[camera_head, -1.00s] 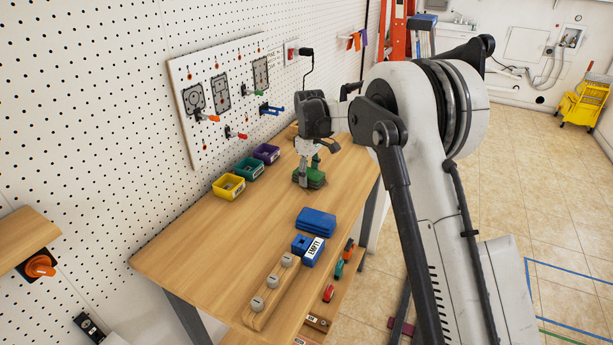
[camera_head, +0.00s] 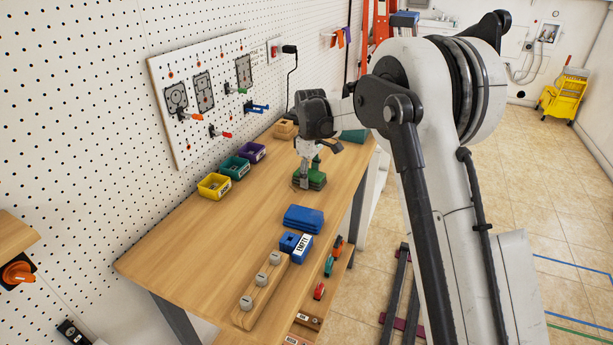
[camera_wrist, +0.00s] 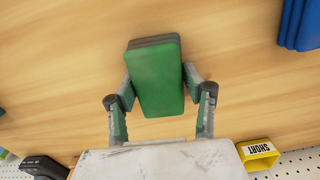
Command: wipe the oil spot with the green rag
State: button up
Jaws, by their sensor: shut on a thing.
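The green rag (camera_head: 317,182) is a folded, layered block at the middle of the wooden workbench in the head view. My gripper (camera_head: 307,175) points down at it. In the wrist view the rag (camera_wrist: 157,80) sits between the two fingers of my gripper (camera_wrist: 160,100), which are closed on its sides. The rag appears to be on or just above the bench top; I cannot tell which. No oil spot can be made out in either view.
A folded blue cloth (camera_head: 303,218) and a blue box marked EMPTY (camera_head: 303,247) lie nearer on the bench. Yellow (camera_head: 213,187), teal (camera_head: 235,168) and purple (camera_head: 252,152) bins line the wall side. A yellow mop bucket (camera_head: 563,98) stands far right. The bench's left middle is clear.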

aim_at(325, 187)
jog(key=shift+s+d, duration=0.25)
jog(key=shift+d, duration=0.35)
jog(key=shift+s+d, duration=0.25)
jog(key=shift+d, duration=0.35)
jog(key=shift+s+d+f+b, duration=0.1)
jog(key=shift+s+d+b, duration=0.15)
jog(key=shift+d, duration=0.35)
jog(key=shift+s+d+b, duration=0.15)
jog(key=shift+s+d, duration=0.2)
jog(key=shift+d, duration=0.2)
jog(key=shift+r+p, duration=1.65)
jog(key=shift+r, duration=1.95)
